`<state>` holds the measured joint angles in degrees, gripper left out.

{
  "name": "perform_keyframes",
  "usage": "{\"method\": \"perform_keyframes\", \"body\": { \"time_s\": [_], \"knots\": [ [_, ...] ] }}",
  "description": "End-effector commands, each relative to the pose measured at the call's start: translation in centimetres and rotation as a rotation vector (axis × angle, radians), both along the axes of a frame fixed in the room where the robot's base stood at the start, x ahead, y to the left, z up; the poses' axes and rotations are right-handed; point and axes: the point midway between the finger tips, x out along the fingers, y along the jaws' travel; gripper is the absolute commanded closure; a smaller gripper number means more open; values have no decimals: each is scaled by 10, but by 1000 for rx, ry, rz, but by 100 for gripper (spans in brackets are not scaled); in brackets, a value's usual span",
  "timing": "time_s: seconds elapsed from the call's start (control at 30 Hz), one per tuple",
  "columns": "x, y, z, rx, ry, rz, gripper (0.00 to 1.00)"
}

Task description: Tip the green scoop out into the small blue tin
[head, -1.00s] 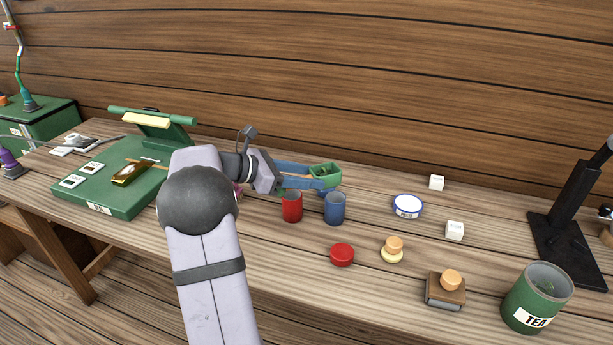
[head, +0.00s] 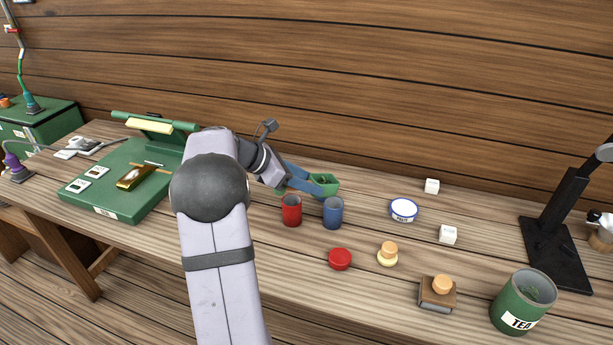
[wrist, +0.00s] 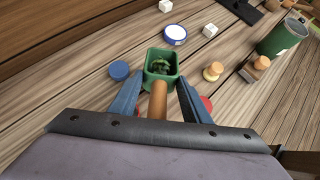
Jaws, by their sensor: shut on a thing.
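My gripper (wrist: 157,97) is shut on the brown handle of the green scoop (wrist: 161,59), with a blue finger on each side. Dark bits lie inside the scoop. In the head view the scoop (head: 325,181) hangs just above and slightly behind the rim of the small blue tin (head: 333,213). The tin stands upright and open; its inside cannot be seen clearly. I cannot tell whether scoop and tin touch. In the wrist view the tin is not clearly visible, and a flat blue disc (wrist: 120,70) lies left of the scoop.
A red tin (head: 291,211) stands close left of the blue tin. A red lid (head: 340,259), a white-and-blue round tin (head: 403,210), stoppers (head: 387,255), white cubes (head: 449,234) and the green TEA tin (head: 523,301) stand to the right.

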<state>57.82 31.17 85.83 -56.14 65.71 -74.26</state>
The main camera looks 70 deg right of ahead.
Motion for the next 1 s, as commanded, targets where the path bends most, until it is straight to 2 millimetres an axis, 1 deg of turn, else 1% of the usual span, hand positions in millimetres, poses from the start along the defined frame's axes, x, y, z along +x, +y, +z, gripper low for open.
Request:
{"method": "perform_keyframes", "body": {
  "time_s": [0.03,1.0],
  "knots": [
    [-1,-1,6,9,-11,-1,79],
    [-9,-8,26,227,-250,-2,79]
  ]
}}
